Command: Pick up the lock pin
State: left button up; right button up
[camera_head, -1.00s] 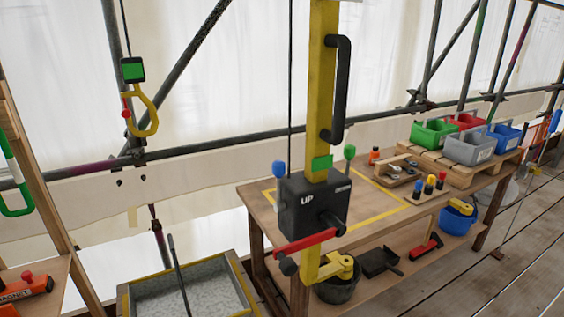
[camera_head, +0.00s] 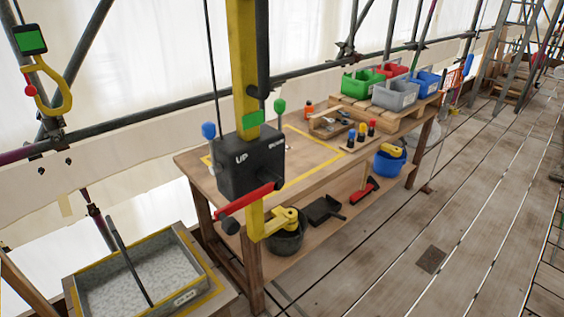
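I cannot tell for sure which thing is the lock pin. A black winch box (camera_head: 250,165) marked UP sits on a yellow post (camera_head: 244,60). A blue-knobbed piece (camera_head: 208,131) and a green-knobbed piece (camera_head: 280,106) stick up at its two sides. A red crank handle (camera_head: 248,198) is at its front. Several small dark upright pieces with coloured tops (camera_head: 362,132) stand on the workbench (camera_head: 290,178). Neither of my grippers is in view.
Green (camera_head: 362,82), grey (camera_head: 394,95), red and blue bins stand on a pallet at the bench's far end. A gravel tray (camera_head: 140,275) is at lower left. A black bucket (camera_head: 286,242) and blue bucket (camera_head: 390,162) are below bench height.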

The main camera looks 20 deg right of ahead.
aim_at(351, 133)
jog(key=i+l+u, duration=0.1)
jog(key=l, duration=0.7)
jog(key=i+l, duration=0.2)
jog(key=l, duration=0.6)
jog(key=i+l+u, duration=0.15)
jog(key=l, duration=0.65)
jog(key=l+u, duration=0.1)
jog(key=l, duration=0.75)
jog(key=i+l+u, duration=0.1)
jog(key=l, duration=0.7)
jog(key=i+l+u, duration=0.1)
jog(key=l, duration=0.7)
jog(key=i+l+u, duration=0.15)
jog(key=l, duration=0.65)
